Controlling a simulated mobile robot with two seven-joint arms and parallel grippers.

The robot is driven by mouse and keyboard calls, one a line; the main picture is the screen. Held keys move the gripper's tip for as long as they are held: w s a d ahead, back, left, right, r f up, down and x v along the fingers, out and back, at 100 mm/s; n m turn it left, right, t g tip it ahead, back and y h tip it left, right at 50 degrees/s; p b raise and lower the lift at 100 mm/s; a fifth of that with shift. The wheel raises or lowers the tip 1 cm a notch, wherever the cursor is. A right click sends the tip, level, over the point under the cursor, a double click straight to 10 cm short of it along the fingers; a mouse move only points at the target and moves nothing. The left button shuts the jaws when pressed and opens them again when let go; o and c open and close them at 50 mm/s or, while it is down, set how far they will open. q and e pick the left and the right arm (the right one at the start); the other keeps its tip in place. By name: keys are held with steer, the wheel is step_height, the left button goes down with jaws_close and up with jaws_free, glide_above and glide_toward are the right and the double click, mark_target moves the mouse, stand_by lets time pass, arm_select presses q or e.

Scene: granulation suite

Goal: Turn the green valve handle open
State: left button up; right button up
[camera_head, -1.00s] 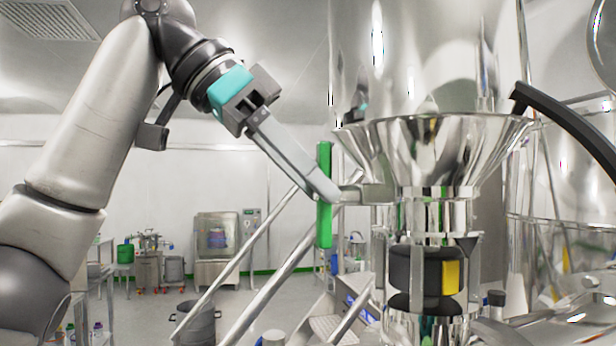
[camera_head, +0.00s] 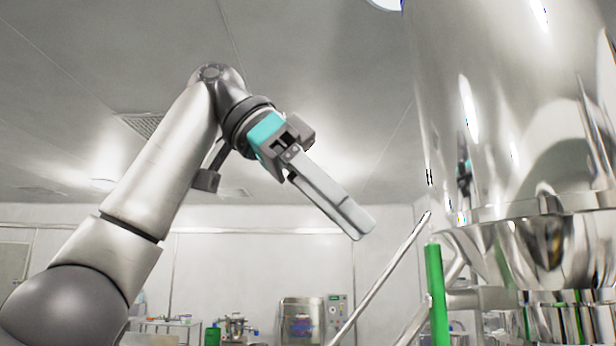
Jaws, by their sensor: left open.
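The green valve handle (camera_head: 436,294) stands upright at the lower right, on a short metal stem left of the steel vessel's funnel. Its lower end runs out of the picture. My left gripper (camera_head: 358,226) is above and to the left of the handle, clear of it, with its fingers pointing down and right. It is open and holds nothing. The fingers overlap in this view, so the gap between them does not show. My right gripper is not in view.
The large steel vessel (camera_head: 480,110) fills the right side, with its funnel (camera_head: 540,250) beside the handle. A slanted metal rail (camera_head: 385,275) rises left of the handle. A steel cabinet (camera_head: 301,318) and a green container (camera_head: 212,336) stand far back. The space around the gripper looks clear.

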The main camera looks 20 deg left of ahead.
arm_select(q)
steer(key=shift+v, duration=2.8)
